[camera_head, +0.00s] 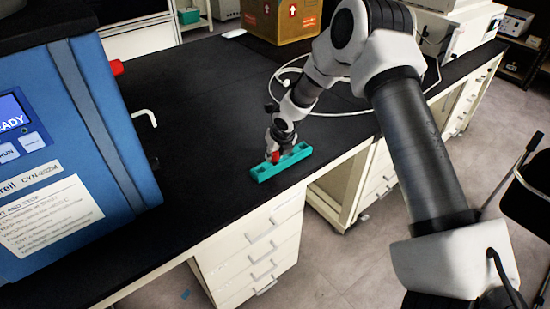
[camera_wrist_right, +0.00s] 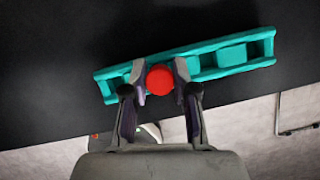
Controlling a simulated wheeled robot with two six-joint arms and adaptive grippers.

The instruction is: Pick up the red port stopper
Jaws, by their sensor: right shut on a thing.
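The red port stopper (camera_wrist_right: 160,80) sits between the two fingers of my right gripper (camera_wrist_right: 160,78) in the right wrist view. The fingers are shut on it from both sides. In the head view the stopper (camera_head: 275,156) shows as a small red spot below my right gripper (camera_head: 275,150). It is at the teal rack (camera_head: 293,161), over the rack's left part. I cannot tell whether the stopper still touches the rack. The teal rack also shows in the right wrist view (camera_wrist_right: 232,56), with open compartments. My left gripper is not in view.
The blue freeze dryer (camera_head: 100,120) stands at the left, with a red part (camera_head: 117,67) and a white bent tube (camera_head: 146,115) on its side. A cardboard box (camera_head: 280,20) and a white cable (camera_head: 335,112) lie behind. The black bench (camera_head: 200,90) is clear between.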

